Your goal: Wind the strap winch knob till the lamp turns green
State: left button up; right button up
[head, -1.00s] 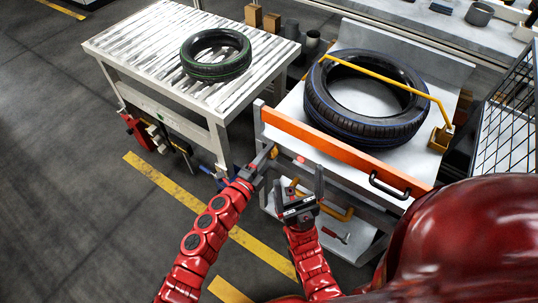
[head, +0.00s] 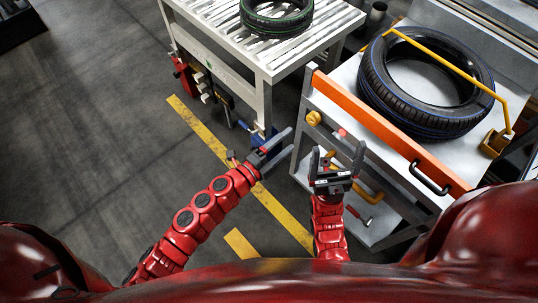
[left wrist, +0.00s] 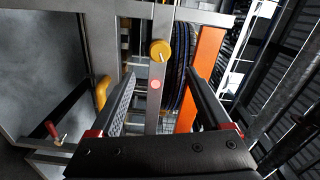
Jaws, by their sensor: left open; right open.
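The yellow winch knob (head: 314,118) sits on the cart's grey post at the left end of the orange bar. It also shows in the left wrist view (left wrist: 160,50), ahead of my fingers. The lamp (head: 342,132) is red, just right of the knob; it glows red in the left wrist view (left wrist: 155,84), below the knob. My left gripper (head: 289,139) is open and empty, short of the knob and to its lower left. My right gripper (head: 338,147) is open and empty, fingers pointing up, in front of the lamp and below the orange bar.
A blue-lined tyre (head: 372,73) lies on the cart under a yellow arm (head: 440,58). The orange bar (head: 380,125) carries a black handle (head: 428,178). A roller table (head: 268,62) with a green-lined tyre (head: 262,26) stands left. Floor is clear at left.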

pick_arm(q)
jog(key=v, duration=0.6)
jog(key=shift+s+a, duration=0.25)
jog(key=shift+a, duration=0.05)
